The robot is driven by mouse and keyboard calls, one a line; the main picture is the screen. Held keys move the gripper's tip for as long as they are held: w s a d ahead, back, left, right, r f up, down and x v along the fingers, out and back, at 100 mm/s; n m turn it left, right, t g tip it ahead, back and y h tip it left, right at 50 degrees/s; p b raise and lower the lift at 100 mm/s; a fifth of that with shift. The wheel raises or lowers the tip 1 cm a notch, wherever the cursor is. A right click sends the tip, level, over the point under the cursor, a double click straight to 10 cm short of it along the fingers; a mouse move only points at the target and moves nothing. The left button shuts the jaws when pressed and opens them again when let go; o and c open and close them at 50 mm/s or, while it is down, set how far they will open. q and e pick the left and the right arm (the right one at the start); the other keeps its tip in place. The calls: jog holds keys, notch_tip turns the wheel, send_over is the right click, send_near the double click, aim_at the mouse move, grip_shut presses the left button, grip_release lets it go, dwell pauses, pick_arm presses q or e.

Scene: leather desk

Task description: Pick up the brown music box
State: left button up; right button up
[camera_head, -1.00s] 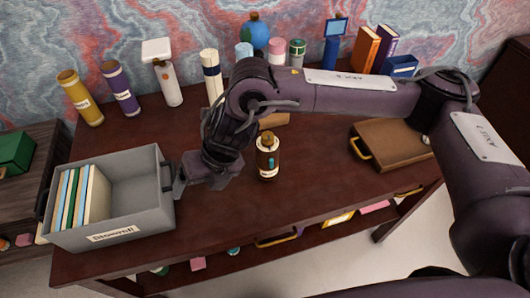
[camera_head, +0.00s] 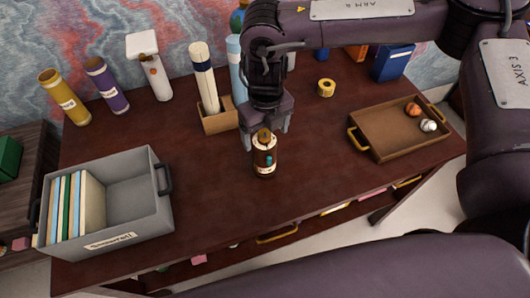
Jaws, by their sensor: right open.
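A small upright brown cylinder with a knob on top and a cream label (camera_head: 264,162) stands near the middle of the desk. It looks like the brown music box, though its shape resembles a bottle. My right gripper (camera_head: 265,139) points down directly over it, open, with its fingers at either side of the top. I cannot tell whether they touch it. The fingers and wrist hide part of the top. My left gripper is not in view.
A grey bin (camera_head: 127,211) with files stands at the left. A brown tray (camera_head: 385,128) with small balls lies at the right, near a yellow tape roll (camera_head: 326,88). The desk's front middle is clear.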

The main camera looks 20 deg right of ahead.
aim_at(265, 156)
jog(key=shift+w+a+f, duration=0.1)
jog(key=shift+w+f, duration=0.05)
jog(key=shift+f, duration=0.5)
jog(key=shift+w+f, duration=0.15)
jog(key=shift+f, duration=0.45)
jog(key=shift+w+f, duration=0.1)
jog(key=shift+f, duration=0.2)
jog(key=shift+c, duration=1.8)
jog(key=c, duration=1.2)
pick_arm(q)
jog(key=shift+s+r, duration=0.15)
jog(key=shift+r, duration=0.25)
pick_arm(e)
jog(key=shift+c, duration=0.4)
jog(key=shift+r, duration=0.15)
